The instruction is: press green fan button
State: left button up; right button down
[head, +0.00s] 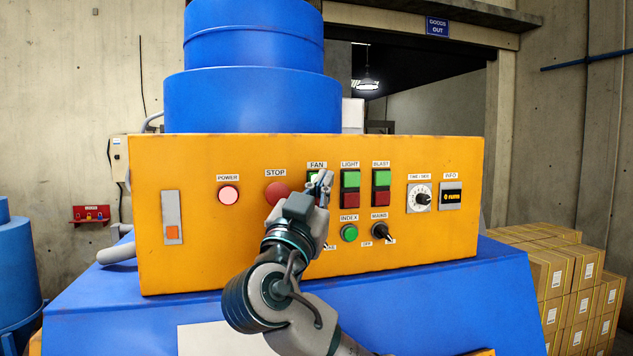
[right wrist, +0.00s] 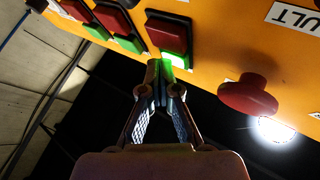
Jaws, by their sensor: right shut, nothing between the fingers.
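The green fan button (head: 312,176) is under the FAN label on the orange control panel (head: 210,265), mostly hidden behind my right gripper (head: 324,182) in the head view. In the right wrist view the green fan button (right wrist: 177,60) shows bright green beside its red half (right wrist: 167,36). My right gripper (right wrist: 165,72) is shut and empty, with its fingertips right at the green half. I cannot tell whether they touch it. My left gripper is not in view.
The red STOP button (head: 277,192) is left of the fan switch. The LIGHT switch (head: 350,181) and BLAST switch (head: 381,181) are close on the right. The green INDEX button (head: 349,233) and a MAINS switch (head: 382,231) are below. Stacked boxes (head: 553,280) stand at right.

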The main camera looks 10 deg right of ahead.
jog(key=shift+a, duration=0.1)
jog(key=shift+d+f, duration=0.1)
jog(key=shift+d, duration=0.15)
jog(key=shift+s+a+b, duration=0.15)
jog(key=shift+s+b, duration=0.55)
jog(key=shift+s, duration=0.15)
jog(key=s+b, duration=0.3)
jog(key=s, duration=0.2)
